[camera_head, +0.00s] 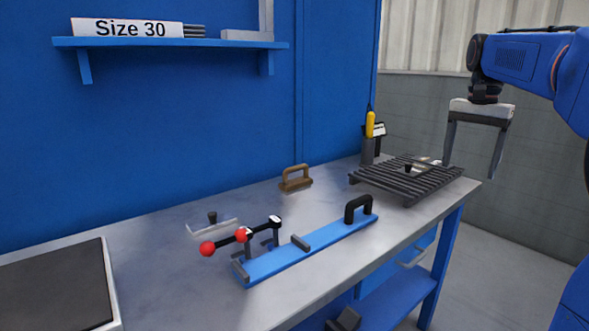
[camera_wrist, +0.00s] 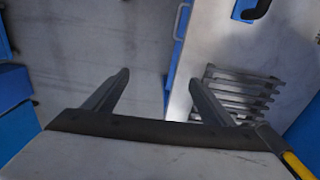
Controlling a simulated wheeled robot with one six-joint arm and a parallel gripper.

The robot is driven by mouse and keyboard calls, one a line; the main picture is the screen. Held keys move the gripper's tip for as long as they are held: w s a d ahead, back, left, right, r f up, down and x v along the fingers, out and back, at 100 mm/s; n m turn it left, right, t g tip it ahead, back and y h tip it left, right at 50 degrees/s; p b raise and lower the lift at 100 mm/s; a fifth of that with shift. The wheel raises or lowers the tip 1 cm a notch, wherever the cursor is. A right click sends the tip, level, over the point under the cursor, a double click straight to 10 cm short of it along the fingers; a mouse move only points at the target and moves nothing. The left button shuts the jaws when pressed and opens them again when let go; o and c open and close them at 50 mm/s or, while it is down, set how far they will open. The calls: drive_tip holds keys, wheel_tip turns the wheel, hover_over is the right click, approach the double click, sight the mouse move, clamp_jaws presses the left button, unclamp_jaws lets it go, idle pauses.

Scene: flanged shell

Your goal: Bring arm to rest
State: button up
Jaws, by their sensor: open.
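My gripper (camera_head: 473,169) hangs from my blue arm at the right of the head view, pointing down. Its two fingers are spread wide with nothing between them. It is beside and above the right end of the metal workbench (camera_head: 160,262). In the wrist view my gripper (camera_wrist: 158,84) also shows both fingers apart and empty, with grey floor and the bench edge below. No part is held.
A slatted rack (camera_head: 408,178) on the bench is closest to my gripper. A blue fixture (camera_head: 290,258) with red-knobbed clamps, a brown handled block (camera_head: 295,179), a holder (camera_head: 368,150) with a yellow tool and a dark pad (camera_head: 55,290) stand there too. The floor at right is clear.

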drive_tip(key=s+a+f+n+t, duration=0.1)
drive_tip(key=s+a+f+n, duration=0.2)
drive_tip(key=s+a+f, duration=0.35)
drive_tip(key=s+a+f+n+t, duration=0.1)
drive_tip(key=s+a+f+n, duration=0.15)
drive_tip(key=s, duration=0.65)
drive_tip(key=s+a+f+n+t, duration=0.1)
drive_tip(key=s+a+f+n, duration=0.1)
drive_tip(key=s+f, duration=0.4)
drive_tip(key=s+a+f+n+t, duration=0.1)
drive_tip(key=s+a+f+n, duration=0.1)
drive_tip(key=s+f, duration=0.5)
wheel_tip(320, 180, down, 3)
drive_tip(key=shift+s+a+f+t, duration=0.1)
drive_tip(key=shift+s+a+t, duration=0.2)
drive_tip(key=shift+a, duration=0.5)
drive_tip(key=shift+n, duration=0.25)
